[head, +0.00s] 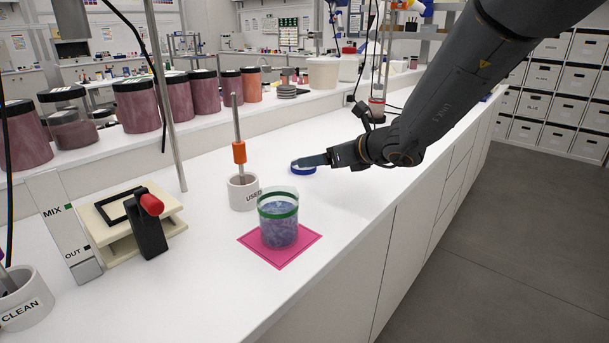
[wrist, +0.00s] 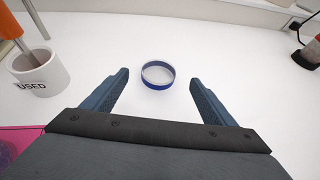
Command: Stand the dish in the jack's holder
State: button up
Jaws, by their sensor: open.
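The dish is a shallow clear round dish with a dark blue rim (wrist: 157,86). It lies flat on the white bench, and its blue edge shows in the head view (head: 303,171). My gripper (wrist: 158,78) is open, with one blue-grey finger either side of the dish's line and the dish just beyond the fingertips, apart from them. In the head view my gripper (head: 314,161) overlaps the dish, so the height gap is unclear. The jack (head: 170,208) has cream plates, a black frame on top and a red-ended black handle. The frame looks empty; whether it is the holder is unclear.
A USED pot (head: 243,195) with an orange-handled tool stands between dish and jack. A green-banded jar (head: 278,228) of blue stuff stands on a pink mat (head: 300,252). A MIX/OUT block (head: 62,228) stands left of the jack. Bench around the dish is clear.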

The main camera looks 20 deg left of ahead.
jog(key=p, duration=0.1)
send_near(296, 164)
jog(key=shift+x, duration=2.1)
jog(key=shift+d, duration=0.1)
jog(key=shift+c, duration=0.4)
jog(key=c, duration=1.1)
jog(key=shift+r, duration=0.1)
